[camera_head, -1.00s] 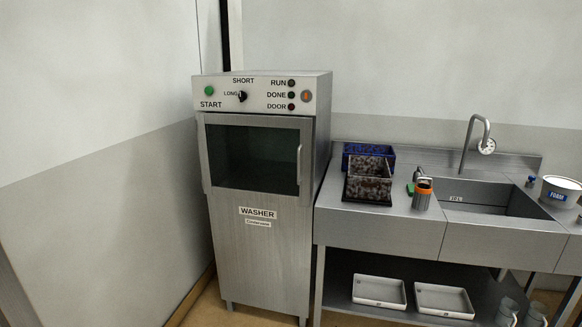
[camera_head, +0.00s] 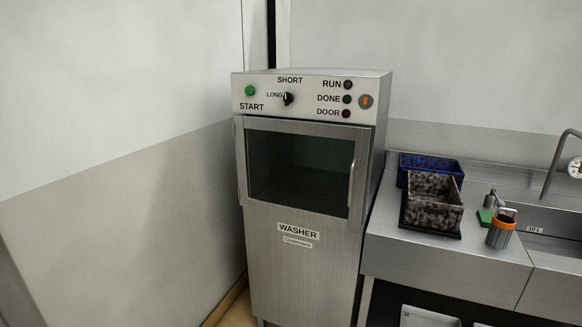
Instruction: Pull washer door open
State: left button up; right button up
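The washer (camera_head: 300,265) is a tall steel cabinet standing in the middle of the view, with a control panel on top. Its door (camera_head: 299,168) has a dark glass window in a steel frame and looks shut. A vertical bar handle (camera_head: 351,182) is on the door's right side. Neither of my grippers shows in the head view, so their distance from the handle cannot be seen.
A steel counter (camera_head: 430,262) with a sink stands against the washer's right side. It holds a blue crate (camera_head: 442,167), a speckled brown basket (camera_head: 433,199) and an orange-rimmed canister (camera_head: 501,230). A bare wall (camera_head: 110,190) is at the left. The space before the washer looks clear.

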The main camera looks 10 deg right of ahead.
aim_at(361, 136)
jog(key=u, duration=0.1)
jog(key=i, duration=0.95)
jog(key=z, duration=0.3)
